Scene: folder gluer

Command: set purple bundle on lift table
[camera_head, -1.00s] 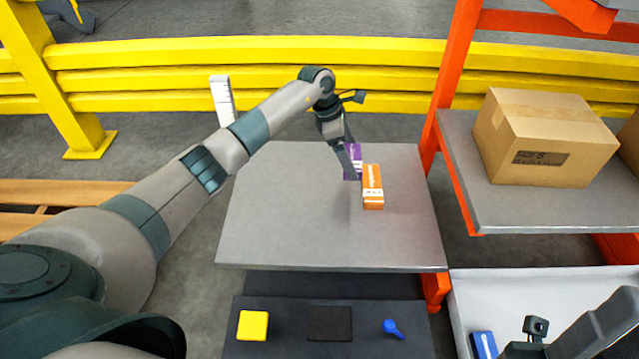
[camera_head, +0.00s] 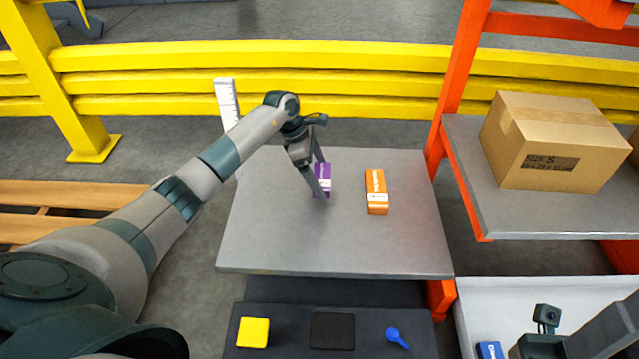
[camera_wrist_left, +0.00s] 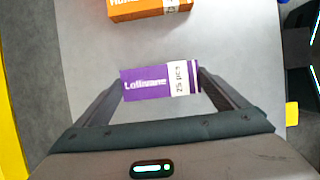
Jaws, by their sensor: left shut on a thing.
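The purple bundle (camera_head: 324,174) is a small box with a white label band, at the back middle of the grey lift table (camera_head: 280,235). My left gripper (camera_head: 322,184) is shut on it, one finger on each side. The left wrist view shows the purple bundle (camera_wrist_left: 148,84) lying across between the fingertips. I cannot tell whether its underside touches the table or hangs just above it. Part of my right arm, with its wrist camera, shows at the lower right of the head view; its fingers cannot be made out.
An orange bundle (camera_head: 377,190) stands on the lift table, right of the purple one and apart from it. A cardboard box (camera_head: 555,140) sits on the orange-framed shelf at right. A blue box (camera_head: 490,350) lies in a white bin (camera_head: 480,300). The table's front is clear.

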